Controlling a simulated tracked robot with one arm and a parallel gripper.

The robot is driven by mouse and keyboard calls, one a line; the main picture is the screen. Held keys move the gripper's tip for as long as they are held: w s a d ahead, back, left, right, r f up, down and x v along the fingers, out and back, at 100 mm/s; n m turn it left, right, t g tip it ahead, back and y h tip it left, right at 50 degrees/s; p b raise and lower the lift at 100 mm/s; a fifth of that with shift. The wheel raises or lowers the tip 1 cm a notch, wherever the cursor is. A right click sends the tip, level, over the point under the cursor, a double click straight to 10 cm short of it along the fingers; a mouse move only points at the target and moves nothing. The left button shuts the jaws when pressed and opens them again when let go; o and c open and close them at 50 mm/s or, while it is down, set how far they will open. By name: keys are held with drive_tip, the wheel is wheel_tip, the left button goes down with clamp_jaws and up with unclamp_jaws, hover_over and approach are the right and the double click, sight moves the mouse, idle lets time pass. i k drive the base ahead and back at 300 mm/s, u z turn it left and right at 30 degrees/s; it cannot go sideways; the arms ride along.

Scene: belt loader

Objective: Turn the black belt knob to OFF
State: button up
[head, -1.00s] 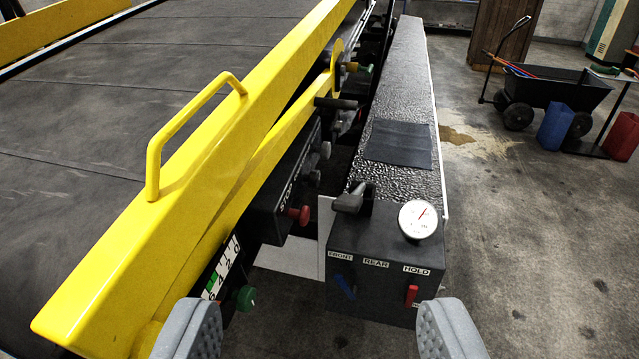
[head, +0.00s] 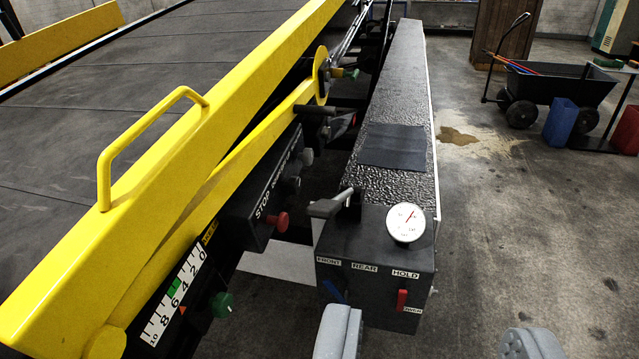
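A dark control box (head: 262,200) lettered STOP sits under the yellow rail, left of centre. It carries a red knob (head: 278,221) at its near end and dark grey knobs (head: 292,184) farther along its side. One of these may be the belt knob; their lettering and pointer positions are too small to read. My gripper (head: 433,337) is open and empty at the bottom edge, its two grey padded fingers well apart. It is nearer to me than the box, to the right of the knobs and touching none of them.
A black box (head: 375,255) labelled FRONT, REAR, HOLD stands behind my gripper, with a gauge (head: 405,222), a red lever (head: 402,299), a blue lever (head: 333,291) and a dark handle (head: 330,205). A green knob (head: 222,305) and scale (head: 172,297) are lower left.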

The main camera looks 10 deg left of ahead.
sight(294, 186)
drive_tip(key=i, duration=1.1)
drive_tip(key=z, duration=0.7)
